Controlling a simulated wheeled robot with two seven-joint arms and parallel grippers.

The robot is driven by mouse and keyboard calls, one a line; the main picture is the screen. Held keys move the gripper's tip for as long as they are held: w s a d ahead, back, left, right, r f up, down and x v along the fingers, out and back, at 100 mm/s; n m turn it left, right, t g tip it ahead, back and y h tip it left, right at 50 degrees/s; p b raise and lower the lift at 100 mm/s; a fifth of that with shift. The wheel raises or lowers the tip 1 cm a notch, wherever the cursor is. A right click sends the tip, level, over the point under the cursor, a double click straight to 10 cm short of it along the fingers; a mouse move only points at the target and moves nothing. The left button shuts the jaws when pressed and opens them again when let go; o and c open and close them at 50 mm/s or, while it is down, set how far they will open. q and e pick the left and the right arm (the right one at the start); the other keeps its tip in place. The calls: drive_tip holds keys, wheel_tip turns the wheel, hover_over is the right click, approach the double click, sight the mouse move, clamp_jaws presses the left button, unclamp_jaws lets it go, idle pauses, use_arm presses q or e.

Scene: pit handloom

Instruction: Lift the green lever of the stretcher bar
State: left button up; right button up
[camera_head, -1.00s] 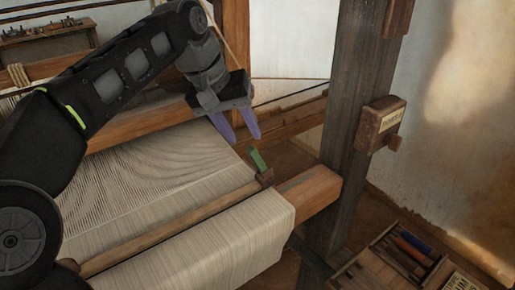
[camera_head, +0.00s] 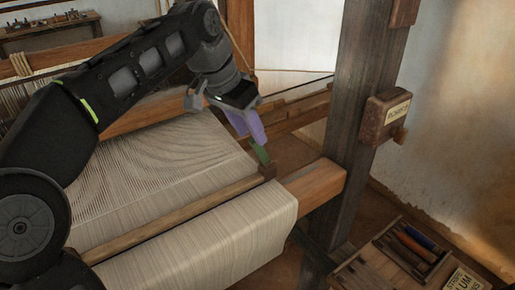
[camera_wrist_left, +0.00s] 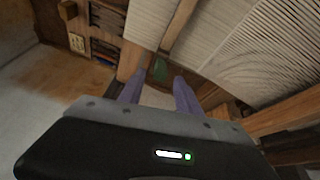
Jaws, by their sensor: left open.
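The green lever (camera_head: 262,154) stands tilted up from the right end of the wooden stretcher bar (camera_head: 180,213), which lies across the pale cloth. My left gripper (camera_head: 254,140) is just above and behind the lever, its purple fingers near the lever's upper end. In the left wrist view the lever (camera_wrist_left: 160,70) shows beyond the gap between the two open fingers (camera_wrist_left: 158,80). I cannot tell whether a finger touches it. My right gripper is not in view.
The cloth (camera_head: 230,235) wraps over the front beam (camera_head: 315,184). A dark upright post (camera_head: 357,110) with a wooden box (camera_head: 384,116) stands to the right. A tool tray (camera_head: 405,250) sits at lower right. A bench (camera_head: 45,33) is at the far left.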

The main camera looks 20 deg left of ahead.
sight(261, 153)
use_arm(q)
drive_tip(key=x, duration=0.5)
drive_tip(key=shift+w+f+p, duration=0.1)
drive_tip(key=shift+f+p, duration=0.2)
drive_tip(key=shift+c, duration=0.6)
clamp_jaws()
idle(0.5)
